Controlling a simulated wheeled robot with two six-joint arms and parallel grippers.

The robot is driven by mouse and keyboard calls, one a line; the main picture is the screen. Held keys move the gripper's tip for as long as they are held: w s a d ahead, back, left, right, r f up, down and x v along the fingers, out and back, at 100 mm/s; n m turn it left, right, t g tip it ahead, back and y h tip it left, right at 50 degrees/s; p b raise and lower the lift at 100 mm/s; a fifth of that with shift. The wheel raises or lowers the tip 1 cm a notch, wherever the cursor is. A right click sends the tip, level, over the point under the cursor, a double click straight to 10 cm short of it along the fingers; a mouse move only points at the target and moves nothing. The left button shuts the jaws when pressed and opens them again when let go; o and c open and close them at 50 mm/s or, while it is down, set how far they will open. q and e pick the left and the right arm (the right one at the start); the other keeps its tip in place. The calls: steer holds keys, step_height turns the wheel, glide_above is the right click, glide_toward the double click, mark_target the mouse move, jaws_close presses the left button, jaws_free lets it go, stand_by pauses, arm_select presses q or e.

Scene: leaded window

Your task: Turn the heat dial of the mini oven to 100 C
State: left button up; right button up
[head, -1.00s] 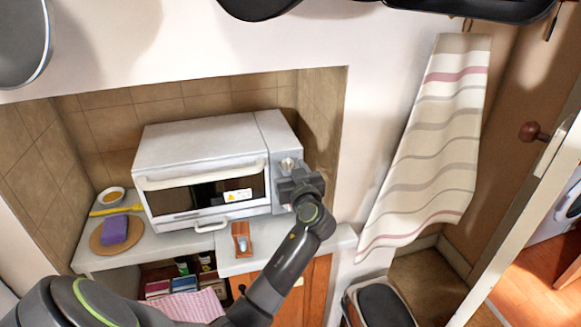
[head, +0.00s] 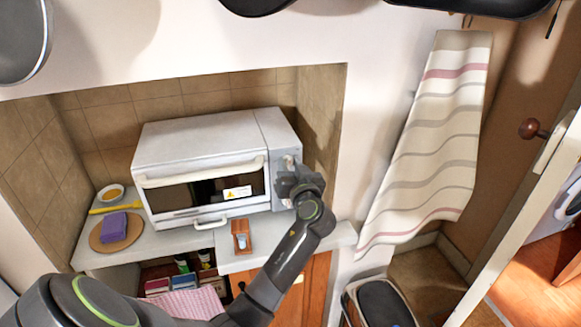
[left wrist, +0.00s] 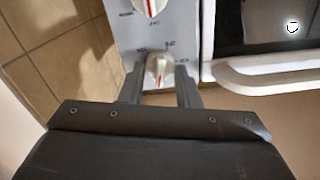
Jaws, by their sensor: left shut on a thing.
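The mini oven (head: 195,145) is a white box with a dark glass door, standing on the counter in the tiled niche. Its control panel is at its right end. In the left wrist view a white dial with a red mark (left wrist: 158,72) sits between the two fingers of my left gripper (left wrist: 160,78), which is shut on it. A second white dial with a red mark (left wrist: 149,5) is beside it at the top edge. The small print around the dials is too blurred to read. In the head view my left gripper (head: 290,176) covers part of the panel. My right gripper is not in view.
The oven door handle (left wrist: 265,75) is close to the right of the gripper in the wrist view. A purple sponge (head: 113,227) on a round board lies left of the oven. A striped towel (head: 432,140) hangs on the right.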

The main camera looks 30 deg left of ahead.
arm_select(q)
steer(key=m, duration=0.2)
steer(key=shift+r+m, duration=0.1)
steer(key=shift+m, duration=0.3)
steer(key=m+p, duration=0.1)
steer(key=m, duration=0.1)
steer(key=shift+m, duration=0.4)
steer(key=m+p, duration=0.1)
steer(key=m, duration=0.4)
steer(key=shift+w+d+p, duration=0.1)
steer(key=shift+p, duration=0.25)
steer(key=shift+m, duration=0.4)
steer(key=o, duration=0.9)
steer(key=shift+f, duration=0.2)
steer(key=shift+o, duration=0.2)
